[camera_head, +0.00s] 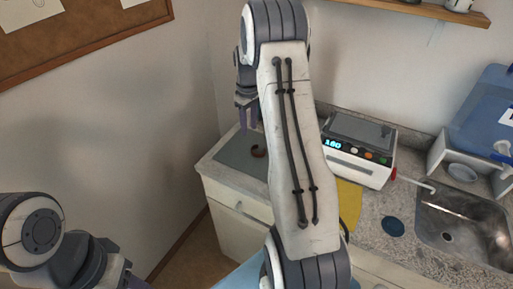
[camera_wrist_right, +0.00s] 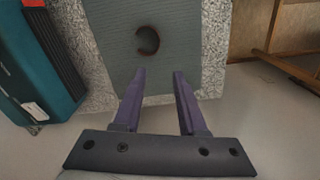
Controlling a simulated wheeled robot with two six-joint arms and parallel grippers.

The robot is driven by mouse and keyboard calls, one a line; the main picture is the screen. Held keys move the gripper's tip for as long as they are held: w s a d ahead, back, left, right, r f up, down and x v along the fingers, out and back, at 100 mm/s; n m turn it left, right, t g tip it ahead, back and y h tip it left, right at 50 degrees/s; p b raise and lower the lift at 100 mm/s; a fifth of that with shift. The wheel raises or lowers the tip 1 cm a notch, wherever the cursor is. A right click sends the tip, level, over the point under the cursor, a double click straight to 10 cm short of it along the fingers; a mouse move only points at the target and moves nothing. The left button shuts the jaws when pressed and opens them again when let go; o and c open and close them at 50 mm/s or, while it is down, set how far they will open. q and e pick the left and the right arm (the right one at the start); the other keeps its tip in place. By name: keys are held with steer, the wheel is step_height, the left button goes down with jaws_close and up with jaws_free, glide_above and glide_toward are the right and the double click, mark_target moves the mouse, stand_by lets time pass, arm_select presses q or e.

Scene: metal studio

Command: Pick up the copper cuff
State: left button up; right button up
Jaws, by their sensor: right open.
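The copper cuff (camera_head: 259,151) is a small dark reddish open ring on a grey mat (camera_head: 236,152) at the left end of the counter. In the right wrist view the cuff (camera_wrist_right: 148,40) lies on the mat (camera_wrist_right: 180,28), ahead of the fingertips and roughly in line with the gap between them. My right gripper (camera_head: 247,117) is above the mat, apart from the cuff, with its fingers pointing down. In the right wrist view its purple fingers (camera_wrist_right: 158,73) are spread and empty. The left arm shows at lower left in the head view, but its fingers are out of view.
A white device with a lit display (camera_head: 357,150) stands right of the mat. A yellow cloth (camera_head: 348,203), a dark blue disc (camera_head: 393,227) and a metal sink (camera_head: 462,226) lie farther right. A wall (camera_head: 170,90) bounds the counter's left side.

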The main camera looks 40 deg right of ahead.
steer(key=p, duration=0.1)
glide_above(253, 149)
steer(key=s+a, duration=0.1)
steer(key=a, duration=0.1)
steer(key=f, duration=0.5)
steer(key=shift+s+d+f, duration=0.1)
steer(key=shift+s+d, duration=0.05)
steer(key=shift+d, duration=0.05)
steer(key=f+p, duration=0.1)
steer(key=f, duration=0.1)
steer(key=s+f+p, duration=0.1)
steer(key=f, duration=0.1)
steer(key=shift+f, duration=0.65)
jaws_close()
